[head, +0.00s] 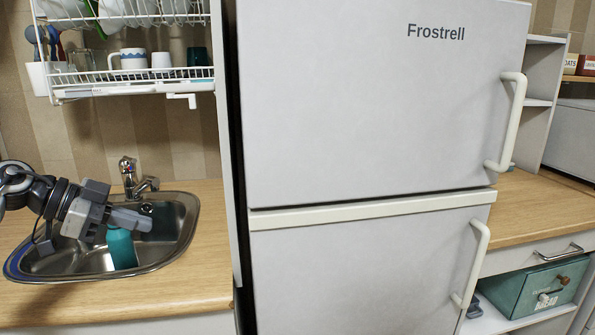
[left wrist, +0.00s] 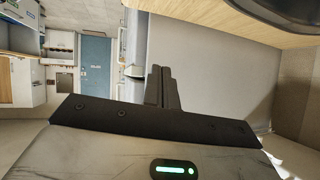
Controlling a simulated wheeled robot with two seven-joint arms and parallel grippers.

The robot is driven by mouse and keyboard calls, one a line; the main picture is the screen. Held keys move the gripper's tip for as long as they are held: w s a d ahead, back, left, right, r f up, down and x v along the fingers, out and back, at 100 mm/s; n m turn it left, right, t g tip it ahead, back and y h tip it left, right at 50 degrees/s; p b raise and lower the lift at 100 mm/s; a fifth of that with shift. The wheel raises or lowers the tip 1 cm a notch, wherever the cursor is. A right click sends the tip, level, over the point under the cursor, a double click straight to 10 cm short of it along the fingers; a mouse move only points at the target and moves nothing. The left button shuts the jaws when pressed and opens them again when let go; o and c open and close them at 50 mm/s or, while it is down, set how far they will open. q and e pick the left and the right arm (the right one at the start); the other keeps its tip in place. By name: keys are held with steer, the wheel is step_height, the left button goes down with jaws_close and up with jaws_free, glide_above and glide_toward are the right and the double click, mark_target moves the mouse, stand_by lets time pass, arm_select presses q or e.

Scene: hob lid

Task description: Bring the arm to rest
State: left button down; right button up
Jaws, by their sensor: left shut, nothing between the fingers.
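My left gripper (head: 131,218) comes in from the left in the head view, over the sink. Its fingers are shut and empty, and they point right. In the left wrist view the closed fingers (left wrist: 161,88) show at the centre with nothing between them. My right gripper is in neither view.
A steel sink (head: 178,250) with a tap (head: 130,175) lies under the gripper, with a teal bottle (head: 121,247) in it. A dish rack (head: 135,75) hangs above. A tall fridge (head: 370,110) stands to the right. A wooden counter (head: 110,300) runs in front.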

arm_select(q)
steer(key=s+d+f+t+h, duration=0.25)
steer(key=d+f, duration=0.25)
steer(key=d, duration=0.4)
steer(key=s+d+f+t+h, duration=0.25)
steer(key=d+f+h, duration=0.2)
steer(key=d, duration=0.45)
steer(key=s+a+f+n+y, duration=0.1)
steer(key=s+f+n+y, duration=1)
steer(key=s+f, duration=0.9)
step_height(320, 180, down, 2)
steer(key=y, duration=0.3)
steer(key=shift+s+a, duration=0.2)
